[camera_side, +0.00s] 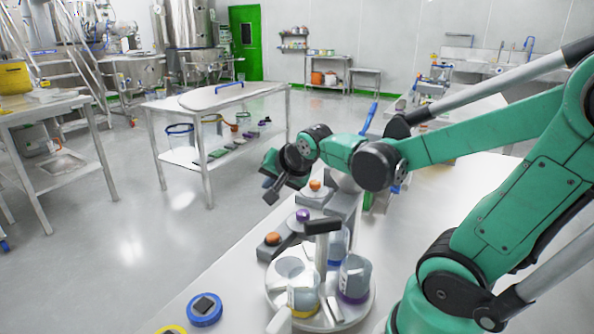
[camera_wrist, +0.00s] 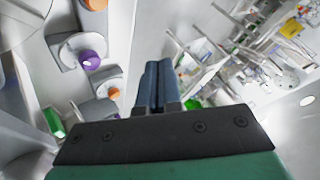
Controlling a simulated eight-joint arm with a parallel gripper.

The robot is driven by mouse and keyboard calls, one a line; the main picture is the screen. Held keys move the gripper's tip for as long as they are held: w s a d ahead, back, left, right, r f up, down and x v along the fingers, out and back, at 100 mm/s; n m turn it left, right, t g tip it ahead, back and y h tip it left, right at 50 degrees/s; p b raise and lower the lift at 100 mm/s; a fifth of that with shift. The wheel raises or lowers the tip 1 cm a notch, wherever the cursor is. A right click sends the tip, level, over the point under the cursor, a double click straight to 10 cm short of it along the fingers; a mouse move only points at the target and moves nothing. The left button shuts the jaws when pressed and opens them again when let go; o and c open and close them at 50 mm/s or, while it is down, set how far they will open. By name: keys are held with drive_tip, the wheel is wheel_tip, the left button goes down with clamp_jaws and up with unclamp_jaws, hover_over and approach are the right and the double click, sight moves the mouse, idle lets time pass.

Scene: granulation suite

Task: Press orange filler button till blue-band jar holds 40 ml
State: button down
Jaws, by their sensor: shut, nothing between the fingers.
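The turntable (camera_side: 369,311) holds jars with coloured bands. The blue-band jar (camera_side: 340,243) stands at its back, partly hidden by the central post and the purple-band jar (camera_side: 355,277); its fill level cannot be read. The yellow-band jar (camera_side: 304,296) is in front. Behind stand grey filler blocks with an orange button (camera_side: 315,185), a purple button (camera_side: 302,215) and another orange button (camera_side: 272,238). Buttons also show in the wrist view: orange (camera_wrist: 114,92), purple (camera_wrist: 90,60), orange (camera_wrist: 95,4). My gripper (camera_side: 270,191) is shut and empty, raised left of the far orange button, apart from it.
A blue ring with a dark block (camera_side: 205,307) and a yellow ring (camera_side: 171,330) lie at the near table edge. A green item (camera_wrist: 53,122) is beside the fillers. A separate steel bench (camera_side: 215,98) stands beyond open floor.

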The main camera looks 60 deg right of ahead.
sight(274, 237)
drive_tip(key=shift+f, duration=4.4)
drive_tip(key=shift+r, duration=2.55)
drive_tip(key=s+a+r+n+y, duration=0.1)
drive_tip(key=s+a+n+y, duration=0.1)
drive_tip(key=a+n, duration=0.3)
drive_tip(key=s+a+r+n+g+y, duration=0.1)
drive_tip(key=s+a+r+n, duration=0.1)
drive_tip(key=a+n, duration=0.4)
drive_tip(key=s+n, duration=0.1)
drive_tip(key=n, duration=0.2)
drive_tip(key=shift+y, duration=0.4)
